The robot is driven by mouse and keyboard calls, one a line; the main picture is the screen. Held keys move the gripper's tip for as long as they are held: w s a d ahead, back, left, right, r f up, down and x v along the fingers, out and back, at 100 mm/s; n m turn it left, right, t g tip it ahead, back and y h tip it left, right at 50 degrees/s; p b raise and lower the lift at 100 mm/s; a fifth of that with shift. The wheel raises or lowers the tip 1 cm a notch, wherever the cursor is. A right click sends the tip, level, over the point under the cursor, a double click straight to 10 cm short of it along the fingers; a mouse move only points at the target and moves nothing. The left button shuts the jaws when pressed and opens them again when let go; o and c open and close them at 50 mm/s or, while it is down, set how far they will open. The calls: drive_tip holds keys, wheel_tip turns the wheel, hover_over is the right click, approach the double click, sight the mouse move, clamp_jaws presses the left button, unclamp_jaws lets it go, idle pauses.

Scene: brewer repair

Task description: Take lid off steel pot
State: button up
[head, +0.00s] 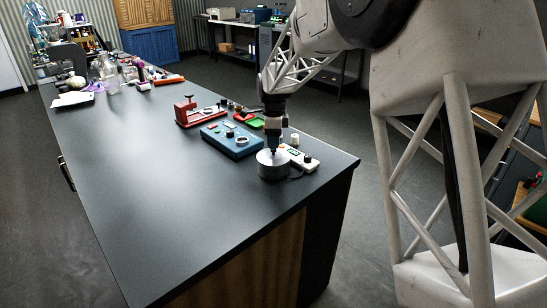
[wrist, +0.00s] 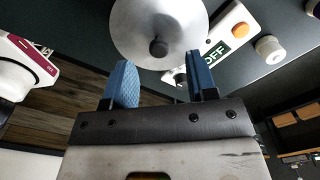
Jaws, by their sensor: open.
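The steel pot (head: 272,168) stands near the front right corner of the dark bench. Its round grey lid (wrist: 160,22) fills the top middle of the wrist view, with a small dark knob (wrist: 158,47) at its centre. My gripper (head: 273,145) points down just over the pot in the head view. In the wrist view my gripper (wrist: 160,60) has its two blue fingers spread apart, with the knob between their tips in the picture. I see no finger touching the knob. The exact height of the fingertips over the lid is hard to tell.
A white switch box (head: 299,157) with an orange button and OFF label (wrist: 215,53) sits close beside the pot. A blue device (head: 232,139) and a red stand (head: 198,113) lie behind. The bench (head: 150,190) is clear to the left.

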drive_tip(key=shift+f, duration=2.3)
clamp_jaws()
drive_tip(key=shift+r, duration=0.15)
drive_tip(key=shift+r, duration=1.4)
drive_tip(key=shift+s+r, duration=0.2)
drive_tip(key=shift+r, duration=0.15)
drive_tip(key=s+d+r, duration=0.1)
drive_tip(key=s+d, duration=0.3)
drive_tip(key=s, duration=1.1)
drive_tip(key=shift+s+r, duration=0.1)
